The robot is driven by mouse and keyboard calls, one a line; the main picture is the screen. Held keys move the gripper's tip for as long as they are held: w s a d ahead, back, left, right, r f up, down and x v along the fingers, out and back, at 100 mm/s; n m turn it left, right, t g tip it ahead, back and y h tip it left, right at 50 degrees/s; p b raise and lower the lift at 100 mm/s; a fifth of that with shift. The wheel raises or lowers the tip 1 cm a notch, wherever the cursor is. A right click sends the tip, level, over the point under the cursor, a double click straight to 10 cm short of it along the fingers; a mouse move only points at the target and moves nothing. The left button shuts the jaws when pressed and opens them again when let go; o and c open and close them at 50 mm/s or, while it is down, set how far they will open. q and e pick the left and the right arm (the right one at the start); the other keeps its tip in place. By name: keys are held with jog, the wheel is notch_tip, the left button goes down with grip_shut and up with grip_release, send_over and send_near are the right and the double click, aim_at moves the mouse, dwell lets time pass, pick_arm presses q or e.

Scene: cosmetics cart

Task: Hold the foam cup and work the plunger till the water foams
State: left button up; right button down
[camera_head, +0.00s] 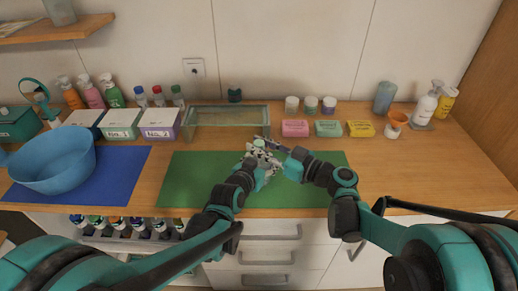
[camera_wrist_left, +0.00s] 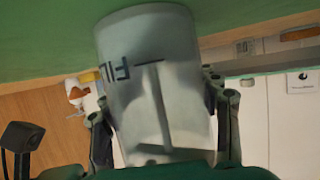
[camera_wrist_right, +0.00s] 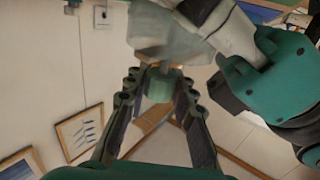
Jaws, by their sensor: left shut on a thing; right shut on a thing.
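The foam cup (camera_wrist_left: 155,75) is a clear, greyish cup with dark lettering, partly readable. A plunger rod (camera_wrist_left: 157,95) shows through its wall. My left gripper (camera_wrist_left: 165,130) is shut on the cup, a finger on each side. In the right wrist view the cup (camera_wrist_right: 165,35) is blurred, beside the left gripper's pale parts. My right gripper (camera_wrist_right: 158,80) is shut on a small pale green piece, seemingly the plunger knob (camera_wrist_right: 158,88), by the cup's end. In the head view both grippers meet above the green mat (camera_head: 200,190), largely hiding the cup.
A blue basin (camera_head: 55,160) stands on a blue mat at the left. A glass tray (camera_head: 225,135) stands behind the green mat, with coloured soap boxes (camera_head: 328,129) to its right. Bottles and white boxes line the back left.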

aim_at(259, 143)
notch_tip(259, 143, up, 4)
jog(key=shift+r, duration=0.1)
jog(key=c, duration=1.5)
grip_release()
jog(key=v, duration=1.2)
jog(key=shift+o, duration=0.3)
